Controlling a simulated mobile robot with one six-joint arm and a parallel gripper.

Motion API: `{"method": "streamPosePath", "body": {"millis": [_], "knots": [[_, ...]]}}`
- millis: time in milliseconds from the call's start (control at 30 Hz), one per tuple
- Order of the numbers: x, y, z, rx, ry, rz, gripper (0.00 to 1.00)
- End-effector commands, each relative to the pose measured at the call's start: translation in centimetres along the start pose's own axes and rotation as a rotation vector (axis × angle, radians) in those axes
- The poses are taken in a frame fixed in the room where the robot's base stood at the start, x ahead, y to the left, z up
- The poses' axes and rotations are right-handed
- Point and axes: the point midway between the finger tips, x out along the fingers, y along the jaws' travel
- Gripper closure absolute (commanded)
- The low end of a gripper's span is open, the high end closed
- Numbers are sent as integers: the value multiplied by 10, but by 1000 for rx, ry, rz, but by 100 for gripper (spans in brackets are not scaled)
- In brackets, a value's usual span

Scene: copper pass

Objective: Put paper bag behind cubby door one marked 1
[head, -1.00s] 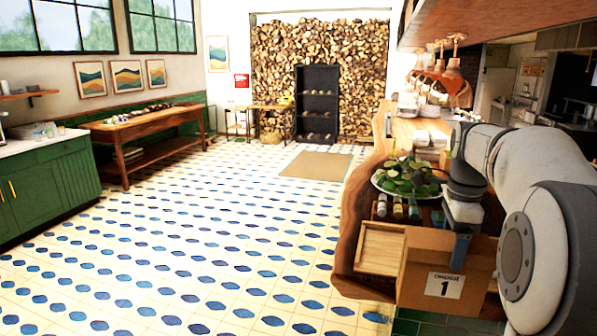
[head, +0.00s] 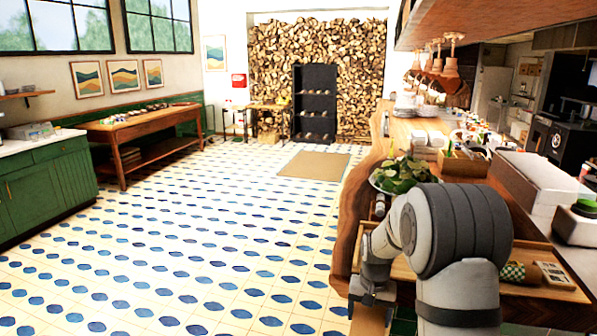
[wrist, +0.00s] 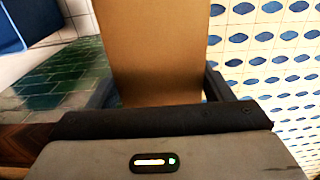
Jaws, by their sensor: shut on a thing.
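My gripper (wrist: 158,88) is shut on the brown paper bag (wrist: 153,40), which sits between the two dark fingers in the wrist view. In the head view only a small part of the bag (head: 369,320) shows at the bottom edge, below my gripper (head: 372,294). The bag is over the floor side of the wooden counter (head: 345,240). Its label is not visible now. No cubby door marked 1 can be made out in either current view.
A plate of green leaves (head: 408,170) stands on the counter. A wooden tray (head: 535,290) with small items lies to the right of my arm. Green tiles (wrist: 60,80) and a blue panel (wrist: 22,25) show in the wrist view. The patterned floor (head: 200,245) is clear.

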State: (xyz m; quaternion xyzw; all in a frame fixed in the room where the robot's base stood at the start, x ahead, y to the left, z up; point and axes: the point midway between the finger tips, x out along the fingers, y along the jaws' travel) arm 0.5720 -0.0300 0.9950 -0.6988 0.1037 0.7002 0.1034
Motion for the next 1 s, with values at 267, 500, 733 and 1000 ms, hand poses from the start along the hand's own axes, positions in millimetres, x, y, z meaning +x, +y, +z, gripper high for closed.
{"method": "streamPosePath", "body": {"millis": [267, 500, 733, 1000], "knots": [[49, -22, 15, -276, -2, 0, 60], [98, -13, 51, -296, -3, 0, 60], [108, -11, 59, -294, 2, 0, 60], [107, -10, 59, -293, 2, 0, 60]]}}
